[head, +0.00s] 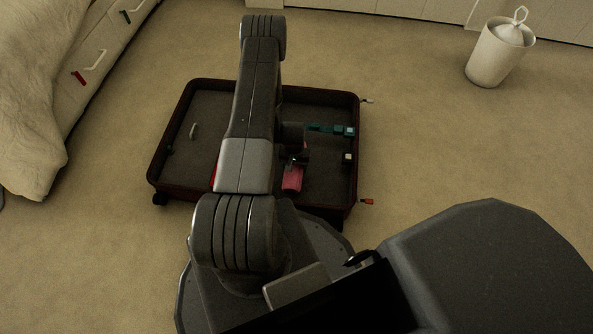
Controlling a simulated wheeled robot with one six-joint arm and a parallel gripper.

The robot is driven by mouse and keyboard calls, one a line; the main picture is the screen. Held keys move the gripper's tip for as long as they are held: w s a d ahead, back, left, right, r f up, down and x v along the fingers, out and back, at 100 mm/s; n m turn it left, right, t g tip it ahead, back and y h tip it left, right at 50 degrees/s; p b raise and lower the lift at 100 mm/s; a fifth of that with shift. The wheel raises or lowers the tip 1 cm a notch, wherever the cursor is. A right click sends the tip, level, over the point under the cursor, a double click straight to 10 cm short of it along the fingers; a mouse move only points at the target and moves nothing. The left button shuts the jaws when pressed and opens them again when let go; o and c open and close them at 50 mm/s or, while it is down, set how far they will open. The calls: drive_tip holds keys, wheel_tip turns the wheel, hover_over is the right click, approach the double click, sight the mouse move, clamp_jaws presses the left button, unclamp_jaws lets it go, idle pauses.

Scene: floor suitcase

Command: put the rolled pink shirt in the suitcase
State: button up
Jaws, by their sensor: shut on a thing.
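The open suitcase (205,112) lies on the carpet in front of me, with a dark red rim and a grey inside. My arm reaches over its middle and hides part of it. My gripper (298,160) is over the near right half of the suitcase. It is shut on the rolled pink shirt (292,179), which shows just below it in the head view. The shirt appears within the suitcase outline; I cannot tell whether it touches the bottom.
A red thing (214,174) is partly hidden behind my arm at the suitcase's near side. Small items lie along the right inside. A white bin (500,52) stands far right. A bed with drawers (95,55) is at left. The suitcase's left part is mostly clear.

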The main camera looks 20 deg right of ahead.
drive_tip(key=shift+f+b, duration=0.7)
drive_tip(key=shift+f, duration=1.9)
drive_tip(key=shift+f, duration=0.2)
drive_tip(key=o, duration=1.1)
drive_tip(key=shift+c, duration=0.2)
drive_tip(key=shift+r, duration=0.15)
wheel_tip(320, 180, up, 12)
drive_tip(key=p, duration=0.3)
drive_tip(key=shift+p, duration=0.3)
